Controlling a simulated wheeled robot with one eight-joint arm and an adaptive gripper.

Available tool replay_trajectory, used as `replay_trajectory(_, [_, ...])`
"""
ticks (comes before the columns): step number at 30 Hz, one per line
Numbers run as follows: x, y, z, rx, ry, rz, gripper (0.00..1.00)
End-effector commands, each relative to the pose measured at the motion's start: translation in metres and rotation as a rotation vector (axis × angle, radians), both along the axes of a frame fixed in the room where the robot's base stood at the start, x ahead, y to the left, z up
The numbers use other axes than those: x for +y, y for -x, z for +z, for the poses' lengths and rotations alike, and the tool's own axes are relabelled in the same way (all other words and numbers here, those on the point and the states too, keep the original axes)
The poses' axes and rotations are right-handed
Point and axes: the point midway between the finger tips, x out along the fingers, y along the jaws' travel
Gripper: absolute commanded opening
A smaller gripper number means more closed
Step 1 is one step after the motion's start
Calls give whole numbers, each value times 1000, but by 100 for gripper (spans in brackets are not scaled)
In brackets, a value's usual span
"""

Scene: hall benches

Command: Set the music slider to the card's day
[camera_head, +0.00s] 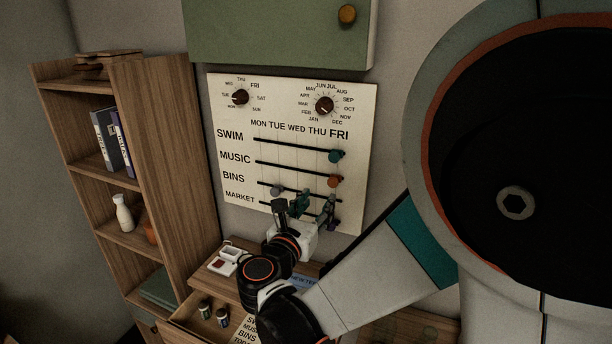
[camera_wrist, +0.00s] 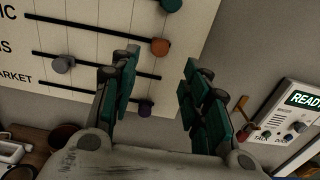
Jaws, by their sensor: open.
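A cream wall board (camera_head: 228,190) has slider rows SWIM, MUSIC, BINS and MARKET under day names MON to FRI. The orange music knob (camera_head: 333,181) is at the right end of its slot, under FRI; it also shows in the wrist view (camera_wrist: 160,46). The teal SWIM knob (camera_head: 336,156) is at the right too. The grey BINS knob (camera_wrist: 64,64) is further left, and the purple MARKET knob (camera_wrist: 146,108) is at the right. My gripper (camera_head: 315,204) is open and empty, below the music knob. A partly hidden card (camera_head: 252,331) lists BINS; its days are unreadable.
Two dials (camera_head: 240,97) (camera_head: 325,105) sit above the sliders, under a green cabinet (camera_head: 270,30). A wooden shelf (camera_head: 170,150) stands left. Below is an open drawer (camera_head: 187,322) with small jars. A white device (camera_wrist: 298,115) reading READY is right in the wrist view.

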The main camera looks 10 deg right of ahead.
Motion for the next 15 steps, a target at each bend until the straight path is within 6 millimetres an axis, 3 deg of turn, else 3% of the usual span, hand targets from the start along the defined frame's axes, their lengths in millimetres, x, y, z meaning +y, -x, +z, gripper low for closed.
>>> replay_trajectory(9, [-37, -53, -1, 0, -2, -4, 43])
replay_trajectory(15, [-52, -77, -1, 0, -2, -1, 43])
